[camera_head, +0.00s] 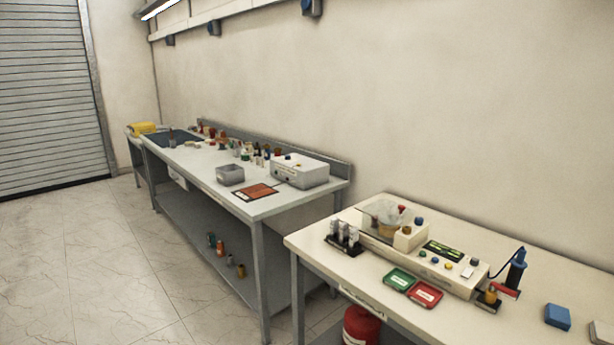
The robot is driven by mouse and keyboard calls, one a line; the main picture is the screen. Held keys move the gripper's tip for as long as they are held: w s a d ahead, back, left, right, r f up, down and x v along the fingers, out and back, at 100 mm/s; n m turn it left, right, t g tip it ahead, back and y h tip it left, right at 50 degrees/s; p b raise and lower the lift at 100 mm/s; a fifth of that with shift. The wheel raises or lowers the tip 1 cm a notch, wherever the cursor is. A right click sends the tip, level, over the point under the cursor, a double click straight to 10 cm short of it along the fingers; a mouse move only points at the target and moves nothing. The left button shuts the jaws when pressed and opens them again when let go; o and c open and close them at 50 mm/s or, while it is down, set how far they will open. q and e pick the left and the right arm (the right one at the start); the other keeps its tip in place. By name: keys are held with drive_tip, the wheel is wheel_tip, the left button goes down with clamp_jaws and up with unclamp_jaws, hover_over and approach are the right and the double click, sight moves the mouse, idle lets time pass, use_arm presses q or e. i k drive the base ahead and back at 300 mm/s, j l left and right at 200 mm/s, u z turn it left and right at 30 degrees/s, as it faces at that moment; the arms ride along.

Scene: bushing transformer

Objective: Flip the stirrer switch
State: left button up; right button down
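A long cream device (429,266) stands on the near table at the right. It carries a dark panel with green marks (444,250), several small coloured knobs or buttons and a small pale switch-like piece (467,272). A clear cover (380,213) and a cream block (409,238) are at its left end. I cannot tell which part is the stirrer switch. A white box-shaped unit (300,172) with small controls on its front stands on the far bench. Neither of my grippers is in view.
On the near table (330,262) are a green tray (398,279), a red tray (425,294), a vial rack (343,238), a black upright tool (516,267) and a blue block (557,315). A red container (361,326) is below. The floor (110,265) at left is clear.

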sight(467, 271)
drive_tip(key=i+z, duration=0.4)
drive_tip(key=i, duration=0.2)
drive_tip(key=i+j+z, duration=0.15)
drive_tip(key=i+z, duration=0.2)
drive_tip(key=i, duration=0.2)
